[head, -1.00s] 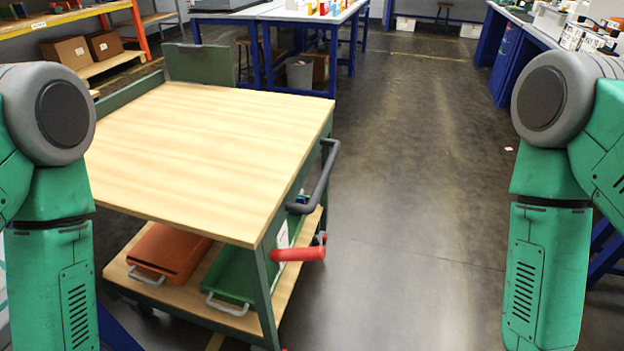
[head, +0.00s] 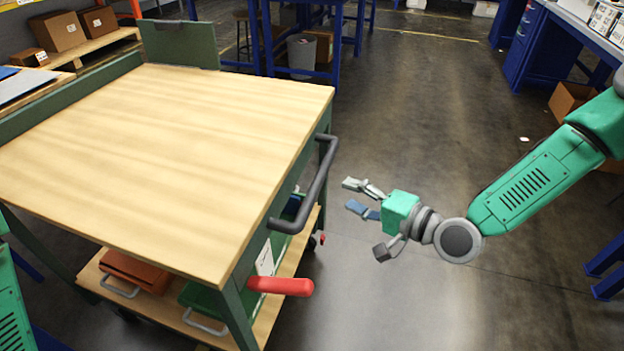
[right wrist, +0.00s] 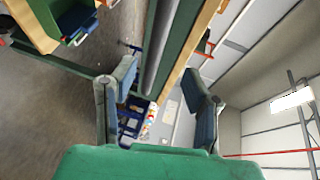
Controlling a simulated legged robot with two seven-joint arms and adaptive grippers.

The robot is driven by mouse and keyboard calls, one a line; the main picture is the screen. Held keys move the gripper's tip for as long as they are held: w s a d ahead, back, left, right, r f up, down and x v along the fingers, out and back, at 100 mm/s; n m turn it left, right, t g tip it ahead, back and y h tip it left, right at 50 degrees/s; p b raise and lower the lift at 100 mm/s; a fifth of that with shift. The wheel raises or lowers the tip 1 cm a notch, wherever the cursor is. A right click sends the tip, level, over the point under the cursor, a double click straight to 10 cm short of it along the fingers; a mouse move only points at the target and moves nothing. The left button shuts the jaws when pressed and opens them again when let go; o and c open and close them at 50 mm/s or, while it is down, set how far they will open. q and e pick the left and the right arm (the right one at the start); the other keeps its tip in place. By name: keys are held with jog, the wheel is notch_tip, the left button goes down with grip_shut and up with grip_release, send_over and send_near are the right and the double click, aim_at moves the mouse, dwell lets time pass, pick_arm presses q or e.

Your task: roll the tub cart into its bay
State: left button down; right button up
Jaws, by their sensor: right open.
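The cart (head: 160,150) stands at the left of the head view, with a bare wooden top, green frame and lower shelf. Its dark grey push handle (head: 318,185) is on the right side, with a red lever (head: 281,286) below it. My right gripper (head: 352,195) is open and empty, just right of the handle and apart from it. In the right wrist view the handle bar (right wrist: 160,50) shows beyond and between the open fingers (right wrist: 160,95). My left gripper is out of view; only a bit of that arm shows at the lower left edge.
An orange tub (head: 138,271) and a green tub (head: 205,300) sit on the lower shelf. Blue-legged benches (head: 345,40) stand behind, with a grey bin (head: 301,55). A blue cabinet (head: 530,45) is at the upper right. The floor (head: 430,120) between is clear.

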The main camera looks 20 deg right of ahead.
aim_at(320, 181)
jog(key=x, duration=0.3)
jog(key=b+x, duration=0.1)
jog(key=x, duration=0.2)
jog(key=d+b+x, duration=0.1)
jog(key=x, duration=0.2)
jog(key=shift+w+a+f, duration=0.25)
jog(key=shift+w+f, duration=0.2)
jog(key=shift+w, duration=0.1)
jog(key=shift+w+a, duration=0.2)
jog(key=shift+a, duration=0.15)
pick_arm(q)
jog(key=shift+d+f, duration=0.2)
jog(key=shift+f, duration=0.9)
pick_arm(e)
jog(key=shift+d, duration=0.1)
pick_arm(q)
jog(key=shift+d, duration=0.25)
pick_arm(e)
jog(key=shift+d, duration=0.25)
grip_shut()
